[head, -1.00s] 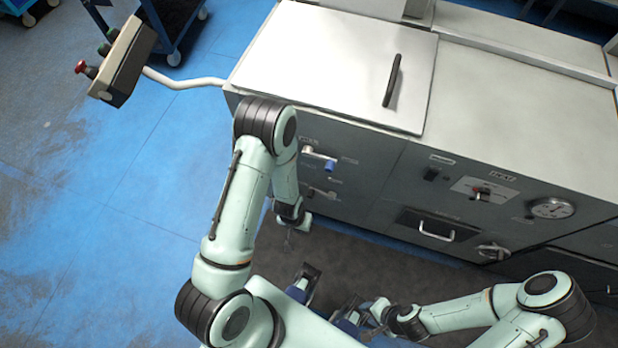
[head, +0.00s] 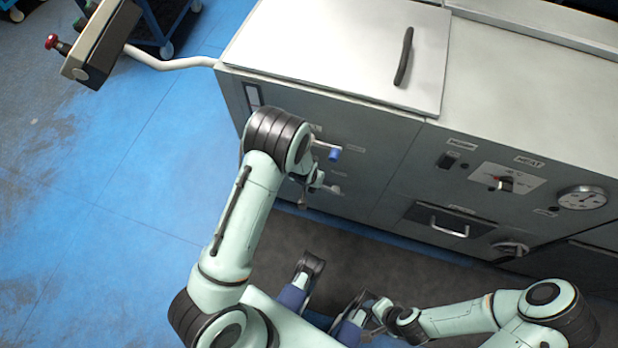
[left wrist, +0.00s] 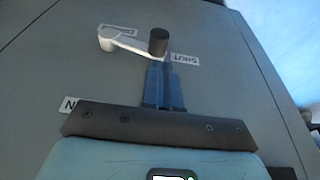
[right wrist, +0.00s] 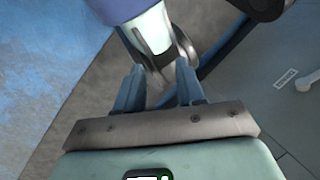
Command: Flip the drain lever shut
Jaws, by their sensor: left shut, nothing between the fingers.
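The drain lever (left wrist: 130,44) is a pale arm with a dark knob (left wrist: 158,41) on the grey machine front in the left wrist view. Its pivot is at the left, under the DRAIN label, and the knob end points right, beside the SHUT label (left wrist: 185,59). My left gripper (left wrist: 165,70) is shut and empty, its tips just below the knob; I cannot tell whether they touch it. In the head view my left arm partly covers the lever area. My right gripper (right wrist: 157,68) is open, low beside my own base.
To the right are a drawer handle (head: 450,228), a dial gauge (head: 582,198) and a rotary knob (head: 510,248). A control box (head: 98,45) on a white tube stands left.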

